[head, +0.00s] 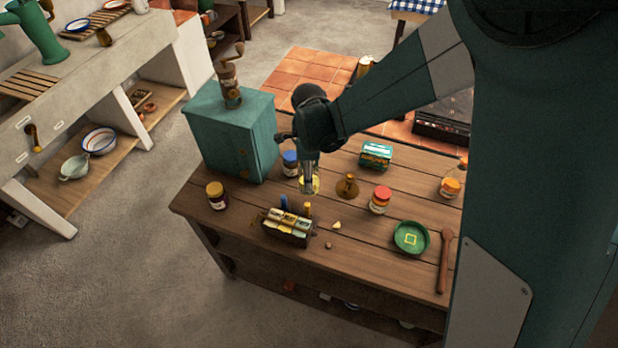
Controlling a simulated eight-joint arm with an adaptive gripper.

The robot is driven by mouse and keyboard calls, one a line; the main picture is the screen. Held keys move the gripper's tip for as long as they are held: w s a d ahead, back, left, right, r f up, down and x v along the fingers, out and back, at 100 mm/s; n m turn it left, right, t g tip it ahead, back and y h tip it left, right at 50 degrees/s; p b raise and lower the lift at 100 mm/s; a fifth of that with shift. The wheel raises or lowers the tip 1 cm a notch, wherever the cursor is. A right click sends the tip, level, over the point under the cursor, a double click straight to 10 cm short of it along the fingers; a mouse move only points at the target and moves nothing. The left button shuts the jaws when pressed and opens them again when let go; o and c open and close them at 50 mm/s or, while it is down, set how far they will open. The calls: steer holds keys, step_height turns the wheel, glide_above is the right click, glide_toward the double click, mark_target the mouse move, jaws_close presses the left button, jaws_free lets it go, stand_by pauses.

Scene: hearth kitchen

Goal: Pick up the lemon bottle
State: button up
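A small pale-yellow item (310,187) stands on the wooden table directly below my gripper (308,179). It may be the lemon bottle, but its upper part is hidden by my gripper and no label can be read. My gripper points down, with its fingertips at or just above the yellow item. The fingers are too small and overlapped to show whether they are open, shut or touching it.
A blue-lidded jar (290,163) stands close behind left, and a brown bottle (347,186) close right. A red-lidded jar (380,200), green tin (376,155), caddy (287,232) and green dish (402,248) are around. A teal cabinet (225,140) stands at left.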

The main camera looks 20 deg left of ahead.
steer(key=shift+r, duration=2.5)
